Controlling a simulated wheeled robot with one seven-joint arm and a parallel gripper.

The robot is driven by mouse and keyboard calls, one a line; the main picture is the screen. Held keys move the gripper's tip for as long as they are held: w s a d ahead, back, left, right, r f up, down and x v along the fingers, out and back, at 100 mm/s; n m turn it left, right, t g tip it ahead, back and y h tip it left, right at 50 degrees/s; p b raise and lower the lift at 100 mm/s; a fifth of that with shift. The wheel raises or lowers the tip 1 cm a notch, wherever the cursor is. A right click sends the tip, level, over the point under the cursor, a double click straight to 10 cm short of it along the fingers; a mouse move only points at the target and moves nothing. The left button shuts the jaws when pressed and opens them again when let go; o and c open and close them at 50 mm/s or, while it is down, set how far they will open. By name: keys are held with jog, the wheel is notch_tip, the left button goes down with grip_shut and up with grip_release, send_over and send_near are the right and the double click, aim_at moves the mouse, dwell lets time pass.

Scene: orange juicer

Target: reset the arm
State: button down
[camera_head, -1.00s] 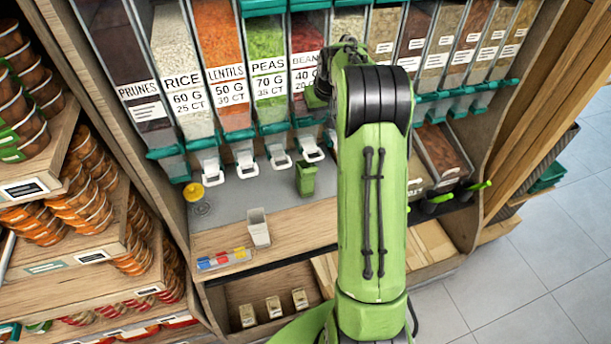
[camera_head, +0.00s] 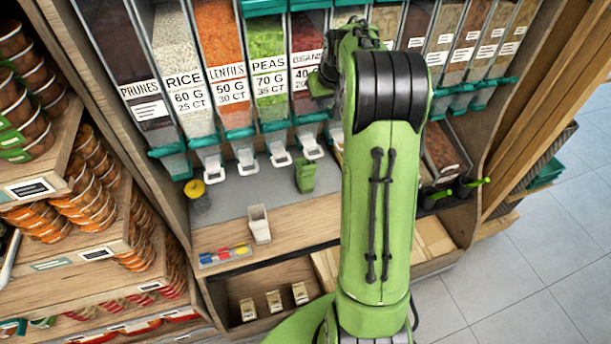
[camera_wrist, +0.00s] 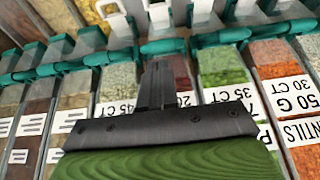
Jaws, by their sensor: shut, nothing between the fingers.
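My gripper (camera_wrist: 157,68) is shut and empty in the wrist view, with its narrow dark fingers together. It is in front of the bulk dispensers (camera_wrist: 225,66), which appear upside down in that view. In the head view my green arm rises through the middle right and bends toward the dispensers (camera_head: 212,80). My fingers are not clearly visible there, and the arm hides part of the dispenser row. No juicer is in view.
Stacked tubs (camera_head: 88,200) fill the left shelves. Open tiled floor (camera_head: 535,270) lies to the right.

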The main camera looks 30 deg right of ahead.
jog(key=shift+v, duration=0.9)
jog(key=shift+s, duration=0.1)
jog(key=s+a+r+n+b, duration=0.1)
jog(key=s+a+r+b, duration=0.15)
jog(key=s+a, duration=0.5)
jog(key=s+a+r+n+b, duration=0.1)
jog(key=s+a+r, duration=0.3)
jog(key=a, duration=0.6)
jog(key=s+a+f+b, duration=0.1)
jog(key=s+a+f, duration=0.2)
jog(key=s, duration=0.5)
jog(key=s+a+f+n+y, duration=0.1)
jog(key=s+a+f, duration=0.2)
jog(key=s, duration=0.6)
jog(key=shift+s+a+f+t+b, duration=0.3)
jog(key=shift+a+f+b, duration=0.1)
jog(key=shift+f, duration=0.2)
